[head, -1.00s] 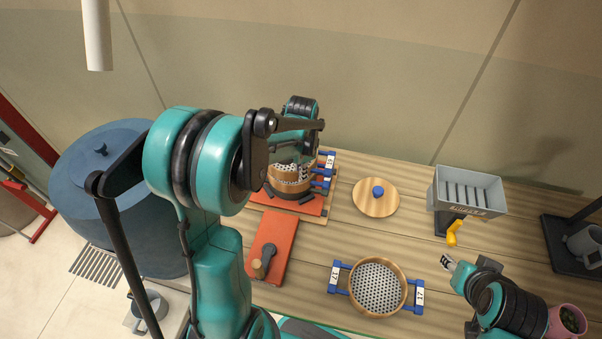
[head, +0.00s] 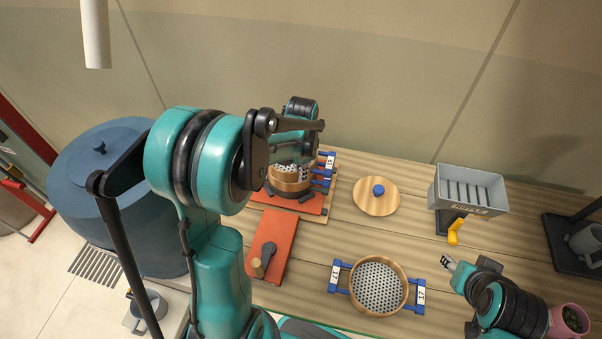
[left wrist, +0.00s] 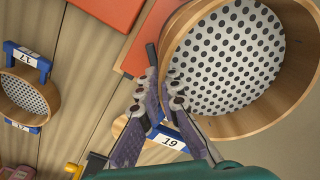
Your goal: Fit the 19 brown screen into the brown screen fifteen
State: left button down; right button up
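The brown screen 19 (left wrist: 240,120) has a wooden ring, a dotted mesh and a blue handle with a 19 tag (left wrist: 172,143). My left gripper (left wrist: 165,92) is closed at its handle side; the exact grip point is partly hidden. In the head view the left gripper (head: 297,152) is over the stack, partly covered by my arm. A wooden ring (head: 290,188) with mesh shows below it, above the orange base. Blue handles with a tag (head: 331,161), probably fifteen, stick out at the right. How far the rings sit inside each other is unclear. My right gripper (head: 449,263) is empty at right.
Another screen tagged 17 (head: 378,288) lies on the table front. A large blue vat (head: 110,200) is at left.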

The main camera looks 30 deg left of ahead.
pick_arm(q)
jog(key=shift+f, duration=0.2)
jog(key=c, duration=1.6)
grip_release()
jog(key=shift+c, duration=0.2)
jog(key=shift+r, duration=0.1)
jog(key=shift+r+p, duration=2.4)
jog(key=shift+r, duration=1.05)
